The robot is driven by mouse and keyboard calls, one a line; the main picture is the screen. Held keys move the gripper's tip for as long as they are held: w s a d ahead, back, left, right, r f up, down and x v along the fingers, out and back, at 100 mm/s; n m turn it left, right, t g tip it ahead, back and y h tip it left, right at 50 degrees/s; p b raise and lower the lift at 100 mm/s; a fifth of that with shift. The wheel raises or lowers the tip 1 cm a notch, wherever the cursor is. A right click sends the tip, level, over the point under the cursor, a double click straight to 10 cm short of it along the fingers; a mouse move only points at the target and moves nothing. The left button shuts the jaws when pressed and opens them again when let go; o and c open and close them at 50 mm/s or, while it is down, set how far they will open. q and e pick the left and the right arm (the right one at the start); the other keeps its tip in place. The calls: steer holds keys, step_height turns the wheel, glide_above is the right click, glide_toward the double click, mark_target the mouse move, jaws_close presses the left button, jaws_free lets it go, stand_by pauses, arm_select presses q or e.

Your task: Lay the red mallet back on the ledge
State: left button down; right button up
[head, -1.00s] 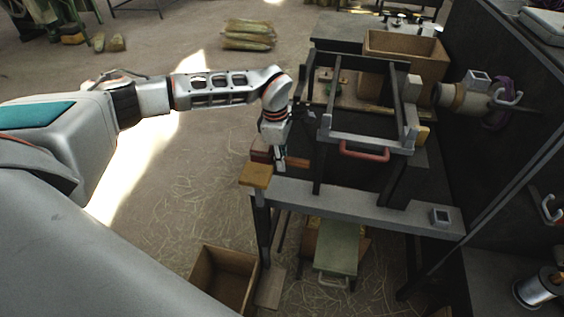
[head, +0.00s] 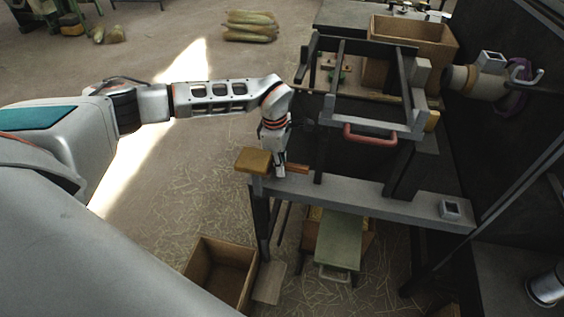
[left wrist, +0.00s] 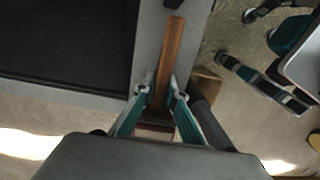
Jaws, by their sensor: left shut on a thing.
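The mallet's brown handle (left wrist: 172,60) runs up from between my left fingers in the left wrist view, over the grey ledge (left wrist: 148,35) and roughly along it. Its dark red head (left wrist: 155,127) shows low between the fingers, partly hidden by my gripper. In the head view my left gripper (head: 280,170) is shut on the mallet at the left end of the ledge (head: 370,200). A short piece of handle (head: 298,168) sticks out to its right. I cannot tell whether the mallet touches the ledge. My right gripper is out of view.
A dark frame with a red handle (head: 369,134) stands behind the ledge. A square grey socket (head: 451,208) is at its right end. An open wooden crate (head: 222,270) stands on the floor below.

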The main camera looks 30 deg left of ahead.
arm_select(q)
steer(key=shift+f, duration=0.2)
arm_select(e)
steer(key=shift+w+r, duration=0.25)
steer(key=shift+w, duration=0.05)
arm_select(q)
steer(key=c, duration=2)
jaws_free()
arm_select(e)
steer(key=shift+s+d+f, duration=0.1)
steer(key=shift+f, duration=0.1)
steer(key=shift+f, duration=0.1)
